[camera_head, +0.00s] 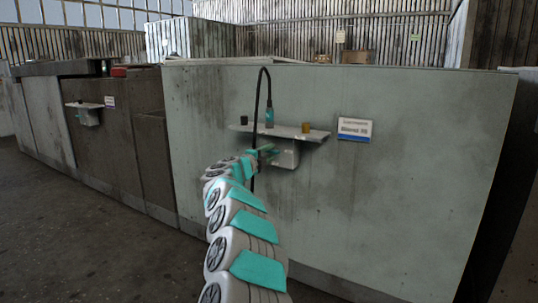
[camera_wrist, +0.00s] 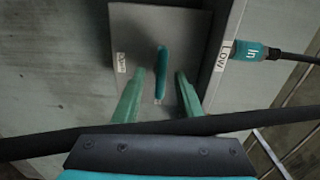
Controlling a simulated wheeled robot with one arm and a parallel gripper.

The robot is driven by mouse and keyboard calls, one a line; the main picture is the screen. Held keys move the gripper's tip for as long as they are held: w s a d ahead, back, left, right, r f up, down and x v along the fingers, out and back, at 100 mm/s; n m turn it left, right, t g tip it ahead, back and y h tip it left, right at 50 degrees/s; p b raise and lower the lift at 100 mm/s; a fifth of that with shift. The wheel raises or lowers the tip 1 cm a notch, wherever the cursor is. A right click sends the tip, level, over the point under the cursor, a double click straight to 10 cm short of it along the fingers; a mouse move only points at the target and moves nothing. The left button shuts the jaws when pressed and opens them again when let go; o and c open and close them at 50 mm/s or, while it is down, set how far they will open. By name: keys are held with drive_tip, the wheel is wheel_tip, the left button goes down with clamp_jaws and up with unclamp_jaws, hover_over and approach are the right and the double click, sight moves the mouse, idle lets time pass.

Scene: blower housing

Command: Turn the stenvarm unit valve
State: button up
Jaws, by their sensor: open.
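The valve shows in the wrist view as a teal lever handle (camera_wrist: 161,66) standing out from a grey box (camera_wrist: 138,28). My gripper (camera_wrist: 160,76) is open, with one green finger on each side of the handle and a visible gap to it on both sides. In the head view, my gripper (camera_head: 265,153) reaches the left side of the pale box (camera_head: 287,155) under a wall shelf; the handle is hidden there. A sign (camera_head: 355,130) hangs right of the shelf; its small top line is unreadable.
A dark hose (camera_wrist: 275,119) crosses the wrist view in front of my fingers. A teal connector (camera_wrist: 250,52) sits right. Another shelf unit (camera_head: 86,106) hangs left.

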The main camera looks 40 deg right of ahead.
drive_tip(key=v, duration=0.7)
drive_tip(key=shift+a, duration=0.25)
drive_tip(key=shift+s, duration=0.1)
